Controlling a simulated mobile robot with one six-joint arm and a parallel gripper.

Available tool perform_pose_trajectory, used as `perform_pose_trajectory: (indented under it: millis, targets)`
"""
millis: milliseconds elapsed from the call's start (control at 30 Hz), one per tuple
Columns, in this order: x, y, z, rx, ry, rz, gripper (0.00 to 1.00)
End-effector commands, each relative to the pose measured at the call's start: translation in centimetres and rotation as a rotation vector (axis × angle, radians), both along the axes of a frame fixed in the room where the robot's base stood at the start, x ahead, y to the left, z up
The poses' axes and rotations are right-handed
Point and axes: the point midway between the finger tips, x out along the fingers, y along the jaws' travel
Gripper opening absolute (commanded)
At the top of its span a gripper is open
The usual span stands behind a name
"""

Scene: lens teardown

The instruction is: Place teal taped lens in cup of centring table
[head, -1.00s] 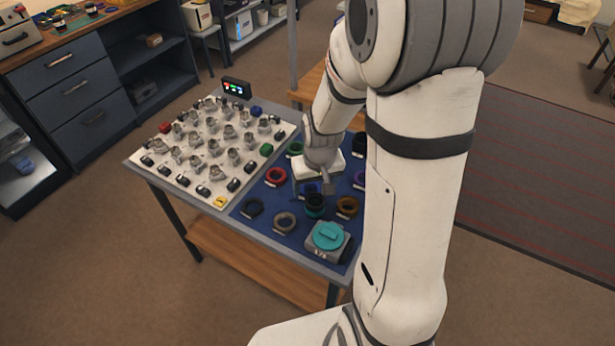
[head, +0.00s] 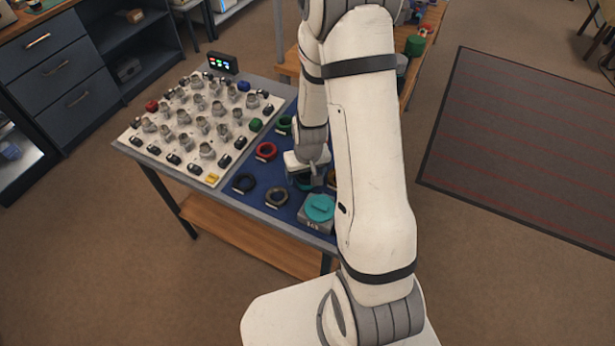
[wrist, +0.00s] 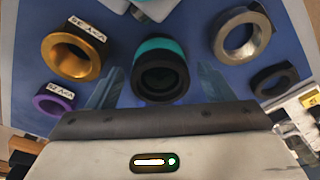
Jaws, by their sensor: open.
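The teal taped lens (wrist: 160,70) is a short black barrel with a teal band, standing on the blue mat (wrist: 205,45). My gripper (wrist: 160,92) is open, with one finger on each side of the lens and a gap to both. In the head view my gripper (head: 305,181) points down at the mat and hides most of the lens. The white board (head: 183,160) at left carries several metal cup-like fittings. I cannot tell whether this is the centring table or which cup is meant.
A gold ring (wrist: 72,50), a purple ring (wrist: 53,98), a silver ring (wrist: 243,38) and a black ring (wrist: 273,78) lie around the lens. A grey block with a teal top (head: 319,208) stands at the mat's front. A small display (head: 222,63) stands behind the board.

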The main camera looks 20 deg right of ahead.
Motion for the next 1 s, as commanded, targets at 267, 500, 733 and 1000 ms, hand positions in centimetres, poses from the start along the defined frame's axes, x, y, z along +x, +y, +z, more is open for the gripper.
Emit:
perform_pose_trajectory:
  millis: [267, 500, 733, 1000]
  targets:
    - [0.06, 0.02, -0.42, 0.0, -0.001, 0.0, 0.75]
    - [0.05, 0.03, -0.4, 0.0, 0.0, 0.0, 0.57]
    - [0.04, 0.04, -0.39, 0.0, 0.0, 0.0, 0.39]
    - [0.06, 0.04, -0.37, 0.0, -0.001, 0.001, 0.18]
